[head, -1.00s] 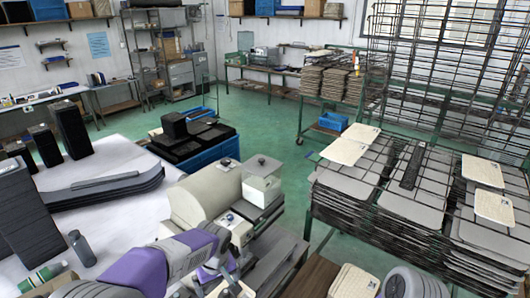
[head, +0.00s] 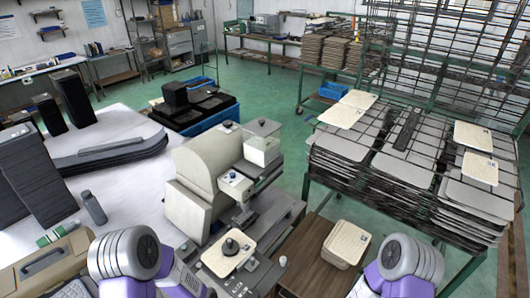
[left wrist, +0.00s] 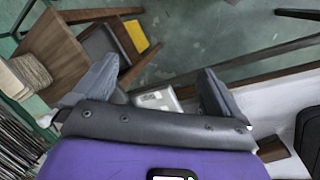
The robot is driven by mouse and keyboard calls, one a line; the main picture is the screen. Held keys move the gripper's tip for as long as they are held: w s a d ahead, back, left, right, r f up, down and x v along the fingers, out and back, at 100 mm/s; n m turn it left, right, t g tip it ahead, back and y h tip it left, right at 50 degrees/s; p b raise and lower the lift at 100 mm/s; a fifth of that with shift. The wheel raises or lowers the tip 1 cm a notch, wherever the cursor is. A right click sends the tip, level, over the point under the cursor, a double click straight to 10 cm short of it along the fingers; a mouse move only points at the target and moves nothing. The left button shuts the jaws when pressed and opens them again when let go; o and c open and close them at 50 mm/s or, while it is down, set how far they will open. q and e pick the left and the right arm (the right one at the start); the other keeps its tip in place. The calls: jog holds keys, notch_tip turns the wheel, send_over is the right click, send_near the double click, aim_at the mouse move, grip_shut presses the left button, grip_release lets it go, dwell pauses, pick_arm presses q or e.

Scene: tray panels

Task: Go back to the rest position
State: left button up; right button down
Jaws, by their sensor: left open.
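My left gripper (left wrist: 157,92) shows in the left wrist view with its two grey fingers spread apart and nothing between them. In the head view only my purple and grey left arm shows at the bottom left; its gripper is out of sight. My right arm shows at the bottom right, and its gripper is not visible. A beige panel (head: 229,254) with a dark knob-like part on it lies at the front of the grey-white machine (head: 205,180), apart from my arms.
A stack of beige panels (head: 346,244) sits on a brown table (head: 303,240) between my arms. A green rack cart (head: 380,205) with grey and beige panels stands right. A white table (head: 125,197) with dark parts and a bottle (head: 94,207) is left. Green floor is open behind.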

pick_arm(q)
jog(key=s+d+f+h, duration=0.1)
jog(key=s+f, duration=0.3)
jog(key=s, duration=0.4)
notch_tip(320, 180, down, 17)
jog(key=b, duration=1.7)
jog(key=shift+w+r, duration=0.2)
jog(key=shift+w, duration=0.25)
jog(key=shift+d, duration=0.1)
